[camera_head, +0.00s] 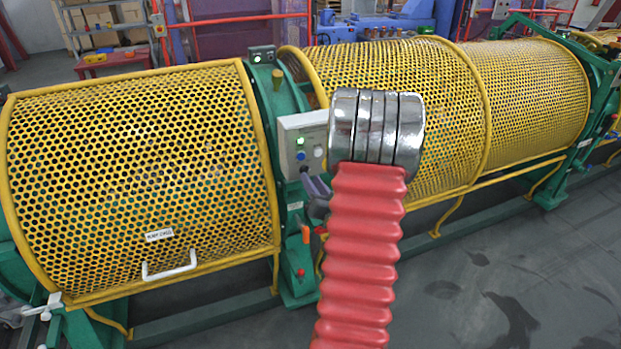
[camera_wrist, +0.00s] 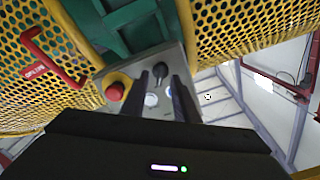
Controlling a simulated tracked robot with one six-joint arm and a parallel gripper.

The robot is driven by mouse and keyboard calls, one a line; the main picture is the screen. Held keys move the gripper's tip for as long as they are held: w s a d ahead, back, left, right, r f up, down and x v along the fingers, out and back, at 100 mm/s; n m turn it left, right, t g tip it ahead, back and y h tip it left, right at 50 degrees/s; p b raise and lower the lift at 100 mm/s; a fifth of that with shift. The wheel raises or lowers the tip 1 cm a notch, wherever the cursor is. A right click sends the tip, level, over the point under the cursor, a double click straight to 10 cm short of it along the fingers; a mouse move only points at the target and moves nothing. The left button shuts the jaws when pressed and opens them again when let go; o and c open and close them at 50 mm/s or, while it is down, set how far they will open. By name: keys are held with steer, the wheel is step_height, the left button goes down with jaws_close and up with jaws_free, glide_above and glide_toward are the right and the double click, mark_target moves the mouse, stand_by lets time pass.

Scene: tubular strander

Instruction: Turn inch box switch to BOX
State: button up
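The grey inch box (camera_head: 303,133) is mounted on the green frame between yellow mesh guards in the head view. It also shows in the wrist view (camera_wrist: 117,77). A dark rotary switch knob (camera_wrist: 160,70) on its face lies just beyond and between my fingertips; its labels are too small to read. My gripper (camera_wrist: 159,77) is open, with one dark finger on each side of the knob. I cannot tell whether the fingers touch it. In the head view my gripper (camera_head: 317,190) is at the lower part of the box, partly hidden by my arm.
A red mushroom button (camera_wrist: 115,91) on a yellow base and a pale button (camera_wrist: 151,100) sit close to my fingers. A white handle (camera_head: 170,266) juts from the left mesh guard (camera_head: 130,170). Open floor (camera_head: 500,270) lies at the right.

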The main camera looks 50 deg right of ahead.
steer(key=shift+x, duration=1.3)
steer(key=shift+c, duration=0.3)
